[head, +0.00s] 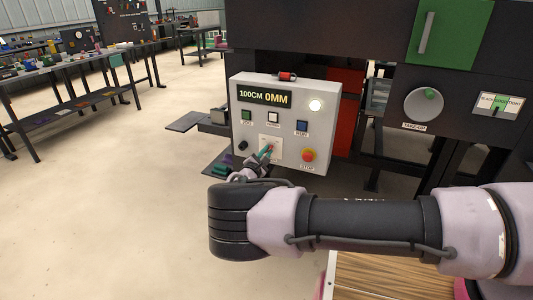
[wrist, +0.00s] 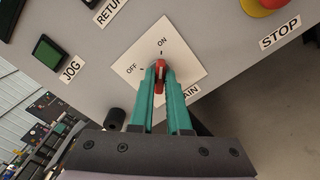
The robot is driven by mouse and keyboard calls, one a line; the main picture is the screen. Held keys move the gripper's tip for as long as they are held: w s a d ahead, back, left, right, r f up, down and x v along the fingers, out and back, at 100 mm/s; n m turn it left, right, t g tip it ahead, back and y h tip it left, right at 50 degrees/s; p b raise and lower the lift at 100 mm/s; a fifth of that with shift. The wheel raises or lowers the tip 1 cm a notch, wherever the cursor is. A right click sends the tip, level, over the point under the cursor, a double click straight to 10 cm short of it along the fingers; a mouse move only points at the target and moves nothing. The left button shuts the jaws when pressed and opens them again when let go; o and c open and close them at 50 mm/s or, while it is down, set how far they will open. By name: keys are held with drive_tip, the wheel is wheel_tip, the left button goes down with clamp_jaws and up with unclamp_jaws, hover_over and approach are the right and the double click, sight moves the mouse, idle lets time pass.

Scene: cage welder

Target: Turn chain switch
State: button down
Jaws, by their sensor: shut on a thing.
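The switch is a small red handle (wrist: 160,72) on a white plate (wrist: 184,56) marked OFF and ON. The label below the plate is partly covered by my fingers, and only "AIN" shows. My gripper (wrist: 161,79) has its two teal fingers shut on the red handle, one on each side. The visible end of the handle points roughly toward the ON mark. In the head view my gripper (head: 267,152) reaches the white plate (head: 276,141) low on the grey control panel (head: 240,120), and the handle is mostly hidden.
The panel bears a red STOP button (head: 308,155) right of the switch and a black knob (head: 243,145) left of it. Green, white and blue buttons sit above, under a display reading "100CM 0MM". A wooden surface (head: 385,278) is below my arm. The left floor is open.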

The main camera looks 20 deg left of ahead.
drive_tip(key=c, duration=0.9)
unclamp_jaws()
drive_tip(key=shift+s, duration=0.1)
drive_tip(key=s, duration=0.7)
drive_tip(key=s+a, duration=0.1)
drive_tip(key=s, duration=0.2)
drive_tip(key=shift+s, duration=0.35)
